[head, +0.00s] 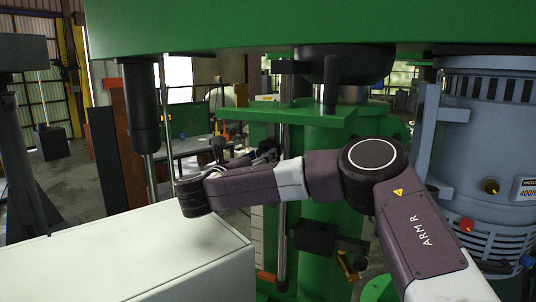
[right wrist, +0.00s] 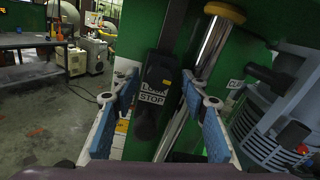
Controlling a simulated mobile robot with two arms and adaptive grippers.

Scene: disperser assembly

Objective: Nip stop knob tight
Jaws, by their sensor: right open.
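In the right wrist view, a black block (right wrist: 158,76) carries a label reading LOCK STOP. A dark rounded knob (right wrist: 146,122) sticks out below the label. My right gripper (right wrist: 157,84) is open, with one blue-padded finger left of the block and knob and the other to the right. I see a gap on both sides, so neither pad seems to touch the knob. How deep the knob sits between the fingers is hard to tell. In the head view my right gripper (head: 262,157) is in front of the green column, and I cannot make out the knob there. My left gripper is not in view.
A bright metal rod (right wrist: 208,48) runs just right of the block in the wrist view. A green column (head: 322,205) stands behind my arm, with a grey-blue motor housing (head: 485,130) at right. A pale box top (head: 130,250) fills the lower left.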

